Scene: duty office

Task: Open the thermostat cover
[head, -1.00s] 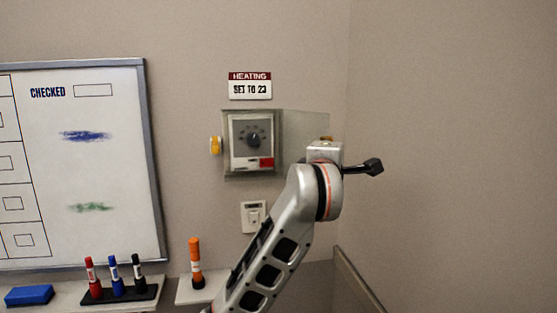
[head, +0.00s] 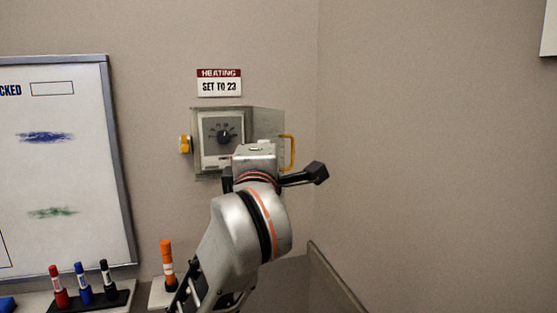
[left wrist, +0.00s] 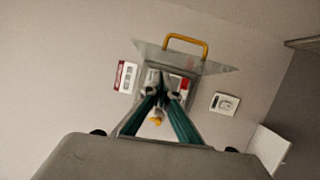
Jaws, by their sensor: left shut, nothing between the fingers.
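The thermostat (head: 222,132) is a grey box with a dark dial on the wall. Its clear cover (head: 267,122) stands open at the box's right side, with a yellow handle (head: 291,153) at its outer edge. A yellow piece (head: 185,144) sits on the box's left side. In the left wrist view the cover (left wrist: 218,67) and its handle (left wrist: 187,42) lie beyond the fingers. My left gripper (left wrist: 160,86) is shut and empty, in front of the thermostat face; contact cannot be told. In the head view my arm hides its fingers. My right gripper is not in view.
A heating sign (head: 219,83) reads "SET TO 23" above the box. A whiteboard (head: 60,170) hangs left, with several markers below and an orange marker (head: 167,262) on a small ledge. A wall switch (left wrist: 224,103) shows in the wrist view. The right wall is mostly clear.

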